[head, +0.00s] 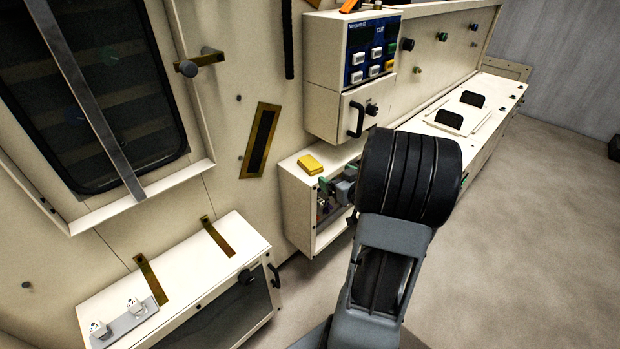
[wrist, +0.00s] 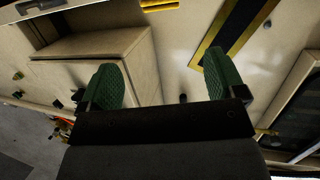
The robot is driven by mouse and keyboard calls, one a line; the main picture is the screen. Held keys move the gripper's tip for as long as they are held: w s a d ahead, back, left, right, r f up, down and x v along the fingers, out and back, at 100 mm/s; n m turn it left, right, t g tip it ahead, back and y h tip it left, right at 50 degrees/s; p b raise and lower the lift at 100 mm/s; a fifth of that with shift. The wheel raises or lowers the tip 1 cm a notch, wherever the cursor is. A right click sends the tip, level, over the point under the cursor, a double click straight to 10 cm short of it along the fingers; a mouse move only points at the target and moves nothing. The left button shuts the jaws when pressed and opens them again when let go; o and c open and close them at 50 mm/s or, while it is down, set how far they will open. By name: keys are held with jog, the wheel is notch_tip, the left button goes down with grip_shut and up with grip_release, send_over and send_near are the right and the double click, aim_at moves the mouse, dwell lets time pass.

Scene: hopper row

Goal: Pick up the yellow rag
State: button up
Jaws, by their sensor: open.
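The yellow rag (head: 310,164) looks like a small folded block. It lies on top of a cream open-fronted box (head: 294,205) fixed to the wall. My gripper (head: 335,185) is just to the right of the rag and slightly lower in the head view, apart from it and partly hidden by my arm. In the wrist view my gripper (wrist: 161,75) has its green fingers spread with nothing between them. A yellow edge, likely the rag (wrist: 160,5), shows at the top of that view, beyond the fingertips.
A control box (head: 350,60) with a handled drawer (head: 350,115) hangs above and right of the rag. A brass-framed slot (head: 260,140) is on the wall to the left. A low cabinet (head: 190,275) stands lower left. Open floor (head: 520,250) lies to the right.

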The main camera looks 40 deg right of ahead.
jog(key=f, duration=0.1)
jog(key=y+b, duration=0.1)
jog(key=b, duration=0.1)
send_near(313, 164)
jog(key=w, duration=0.2)
jog(key=w+f, duration=0.1)
jog(key=w, duration=0.1)
jog(key=shift+w, duration=0.3)
jog(key=w, duration=0.2)
jog(key=w+f+b, duration=0.1)
jog(key=shift+w, duration=0.35)
jog(key=shift+w+b, duration=0.3)
jog(key=shift+w, duration=0.4)
jog(key=shift+c, duration=0.5)
jog(key=c, duration=0.9)
